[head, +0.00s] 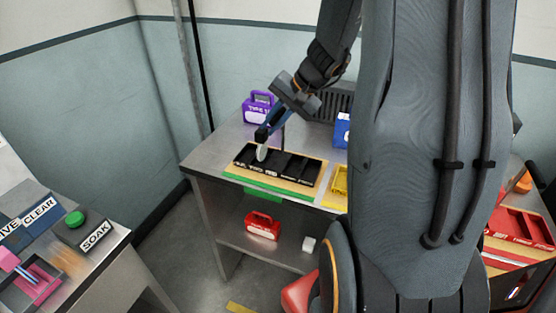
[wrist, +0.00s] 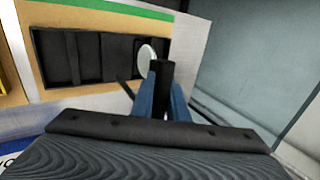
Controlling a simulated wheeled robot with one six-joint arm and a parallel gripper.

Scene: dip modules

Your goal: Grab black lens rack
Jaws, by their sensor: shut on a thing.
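The black lens rack (head: 262,134) is a small dark upright piece with a pale oval lens (head: 262,153) at its lower end. My gripper (head: 272,124) reaches down to it from the upper right, its blue fingers shut on it. In the wrist view, the blue fingers of my gripper (wrist: 164,100) close on both sides of the rack's black top (wrist: 163,74), and the lens (wrist: 147,57) shows just left of it. The rack is over the left part of a black compartment tray (head: 298,168); I cannot tell whether it touches the tray.
The tray lies on a wooden board with a green front edge (head: 262,191) on a metal bench. A purple carrier (head: 257,107) and a blue box (head: 342,130) stand behind. A yellow tray (head: 340,184) is to the right. A red box (head: 263,225) sits on the lower shelf.

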